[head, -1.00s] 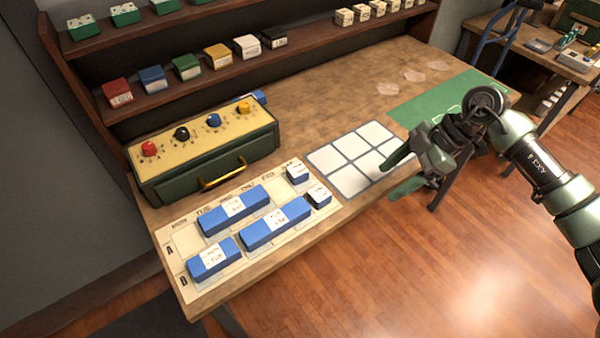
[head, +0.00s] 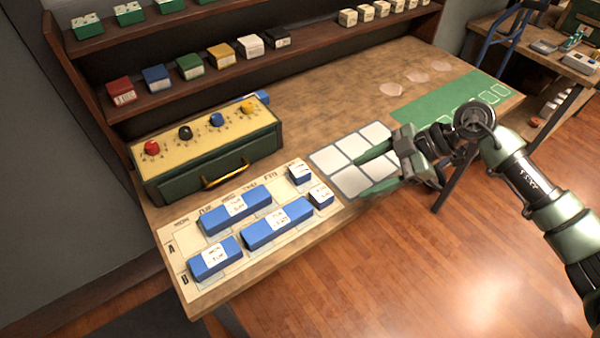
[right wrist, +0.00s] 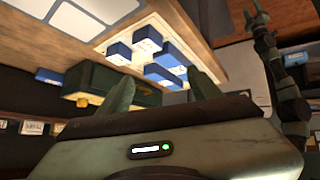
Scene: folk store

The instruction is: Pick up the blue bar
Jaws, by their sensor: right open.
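Three long blue bars with white labels lie on a cream chart board: a back bar (head: 222,220), a middle bar (head: 262,236) and a front-left bar (head: 205,268). Which one is the task's bar, I cannot tell. Two short blue blocks with white tops (head: 299,175) (head: 320,196) sit at the board's right end. My right gripper (head: 368,170) is open and empty over the white-tiled panel, right of the bars. The right wrist view shows its spread fingers (right wrist: 162,88), with blue pieces (right wrist: 147,40) beyond. An arm, probably my left, shows there too; its jaw state is unclear.
A green box with coloured knobs (head: 215,165) stands behind the board. The white-tiled panel (head: 330,159) lies right of it, and a green mat (head: 432,110) farther right. Shelves with small coloured boxes (head: 190,66) rise behind. The table's front edge is close.

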